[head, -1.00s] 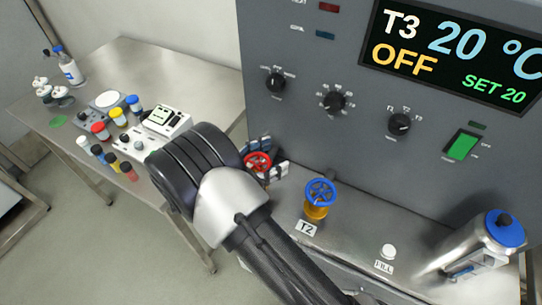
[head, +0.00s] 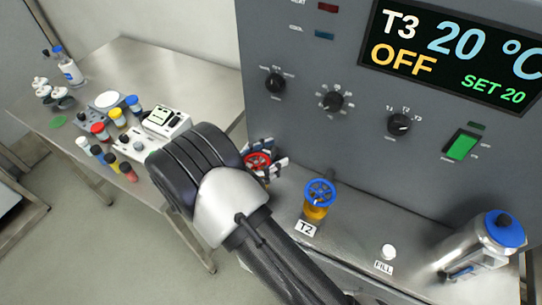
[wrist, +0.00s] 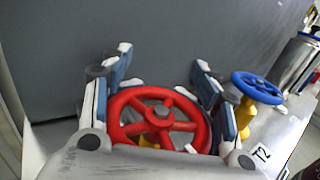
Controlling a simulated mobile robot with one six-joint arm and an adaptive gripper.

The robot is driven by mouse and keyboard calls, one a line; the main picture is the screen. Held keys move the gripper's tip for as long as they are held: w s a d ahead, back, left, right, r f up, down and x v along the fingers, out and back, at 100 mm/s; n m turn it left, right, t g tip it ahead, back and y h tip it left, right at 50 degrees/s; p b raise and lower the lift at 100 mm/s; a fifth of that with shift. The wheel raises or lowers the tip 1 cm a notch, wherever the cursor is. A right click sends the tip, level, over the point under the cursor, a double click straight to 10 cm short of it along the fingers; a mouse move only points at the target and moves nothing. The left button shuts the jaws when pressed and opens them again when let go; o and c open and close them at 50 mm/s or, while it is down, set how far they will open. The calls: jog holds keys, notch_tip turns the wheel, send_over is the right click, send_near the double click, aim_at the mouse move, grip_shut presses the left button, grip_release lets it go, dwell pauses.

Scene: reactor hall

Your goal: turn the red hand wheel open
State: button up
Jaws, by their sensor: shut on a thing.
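The red hand wheel (wrist: 158,120) sits in the middle of the wrist view, between the two fingers of my gripper (wrist: 160,112). The fingers stand on its left and right and are shut on its rim. In the head view the red wheel (head: 257,162) shows only in part, behind my arm, with the gripper's fingertips (head: 272,160) around it. A little yellow shows under the wheel in the wrist view; the rest of its valve body is hidden.
A blue hand wheel (head: 320,192) on a yellow valve, labelled T2, stands close to the right of my gripper. The grey control panel (head: 300,120) rises behind. A steel canister (head: 485,245) with a blue lid is at the far right. A side table (head: 130,70) holds bottles and jars.

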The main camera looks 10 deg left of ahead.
aim_at(260, 152)
jog(key=shift+a+t, duration=0.15)
jog(key=shift+t, duration=0.15)
jog(key=shift+c, duration=0.2)
